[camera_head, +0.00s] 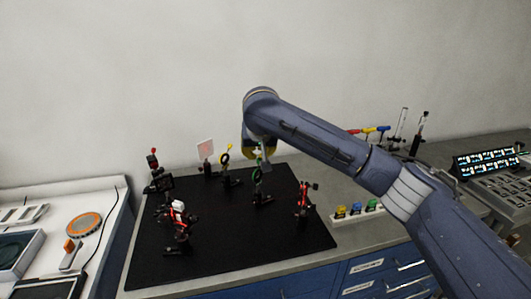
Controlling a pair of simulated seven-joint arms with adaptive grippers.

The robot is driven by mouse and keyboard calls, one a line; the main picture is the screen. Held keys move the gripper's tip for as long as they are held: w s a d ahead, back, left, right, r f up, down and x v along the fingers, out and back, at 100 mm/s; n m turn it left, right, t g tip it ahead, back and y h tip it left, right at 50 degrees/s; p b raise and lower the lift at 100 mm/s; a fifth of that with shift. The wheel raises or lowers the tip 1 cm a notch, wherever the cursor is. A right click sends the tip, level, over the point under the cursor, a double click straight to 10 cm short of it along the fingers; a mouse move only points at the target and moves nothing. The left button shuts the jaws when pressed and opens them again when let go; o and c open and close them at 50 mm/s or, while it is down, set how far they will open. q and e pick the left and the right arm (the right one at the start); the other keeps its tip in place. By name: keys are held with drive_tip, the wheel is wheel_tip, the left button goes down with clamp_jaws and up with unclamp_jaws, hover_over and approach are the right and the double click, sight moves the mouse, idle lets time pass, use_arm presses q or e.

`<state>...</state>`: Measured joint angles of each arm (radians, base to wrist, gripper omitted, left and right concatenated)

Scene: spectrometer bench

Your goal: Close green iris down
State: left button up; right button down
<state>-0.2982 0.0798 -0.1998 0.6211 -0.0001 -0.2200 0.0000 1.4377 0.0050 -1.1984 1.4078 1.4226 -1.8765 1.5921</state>
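The green iris (257,177) stands upright on its post on the black breadboard (235,247), right of the middle of the group of optics. My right arm reaches in from the right, and its wrist bends down behind the green iris. My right gripper (262,158) points down just above and beside the iris's top. It is small and dark here, so I cannot tell whether it touches the iris or how wide its fingers are. My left gripper is out of view.
A yellow iris (225,158) stands just left of the green one. A red mount (304,194) is to the right, and a red and white mount (178,214) is front left. The breadboard's front is clear.

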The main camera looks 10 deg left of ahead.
drive_tip(key=s+a+t, duration=0.1)
drive_tip(key=t, duration=0.1)
drive_tip(key=s+a+n+t+h, duration=0.1)
drive_tip(key=s+t, duration=0.1)
drive_tip(key=shift+s+h, duration=0.15)
drive_tip(key=shift+h, duration=0.15)
drive_tip(key=shift+r, duration=0.25)
drive_tip(key=shift+r, duration=0.6)
